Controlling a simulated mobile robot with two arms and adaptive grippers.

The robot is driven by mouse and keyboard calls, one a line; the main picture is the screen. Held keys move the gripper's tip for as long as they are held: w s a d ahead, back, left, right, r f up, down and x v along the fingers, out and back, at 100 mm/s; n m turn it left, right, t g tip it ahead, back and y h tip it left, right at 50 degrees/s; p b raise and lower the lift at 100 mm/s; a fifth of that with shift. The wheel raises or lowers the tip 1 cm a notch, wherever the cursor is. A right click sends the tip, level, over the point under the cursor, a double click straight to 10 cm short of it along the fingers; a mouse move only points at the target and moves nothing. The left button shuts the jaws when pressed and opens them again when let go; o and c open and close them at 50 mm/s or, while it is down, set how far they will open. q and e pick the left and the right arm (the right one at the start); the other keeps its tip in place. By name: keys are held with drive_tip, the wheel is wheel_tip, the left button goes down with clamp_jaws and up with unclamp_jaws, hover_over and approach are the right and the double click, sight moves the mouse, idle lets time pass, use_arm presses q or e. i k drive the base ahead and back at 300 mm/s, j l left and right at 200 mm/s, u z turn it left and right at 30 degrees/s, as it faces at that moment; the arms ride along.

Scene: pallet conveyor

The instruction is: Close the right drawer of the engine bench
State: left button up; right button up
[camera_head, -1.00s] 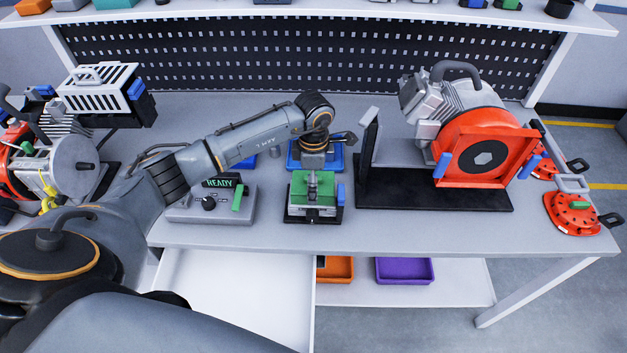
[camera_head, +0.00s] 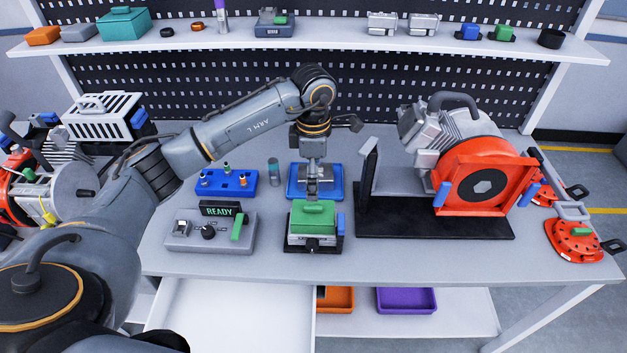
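An open white drawer (camera_head: 235,312) sticks out from under the front edge of the engine bench (camera_head: 270,262), at the lower left of the view. Its inside looks empty, and its front lies below the picture. I cannot tell from this view whether it is the right drawer. My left gripper (camera_head: 313,190) points down above the blue tray (camera_head: 296,192) behind the green-topped fixture (camera_head: 313,218), well away from the drawer. Its fingers are too small and overlapped to judge. My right gripper is out of view.
A control box reading READY (camera_head: 210,232) and a blue block with pegs (camera_head: 226,183) stand on the bench's left part. A red engine (camera_head: 485,175) stands on a black base at the right. Orange (camera_head: 338,300) and purple (camera_head: 407,300) bins sit on the lower shelf.

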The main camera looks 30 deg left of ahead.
sight(213, 316)
drive_tip(key=k+l, duration=0.1)
drive_tip(key=l, duration=0.35)
drive_tip(key=k+l, duration=0.1)
drive_tip(key=l, duration=0.4)
drive_tip(key=k+l, duration=0.1)
drive_tip(key=l, duration=0.35)
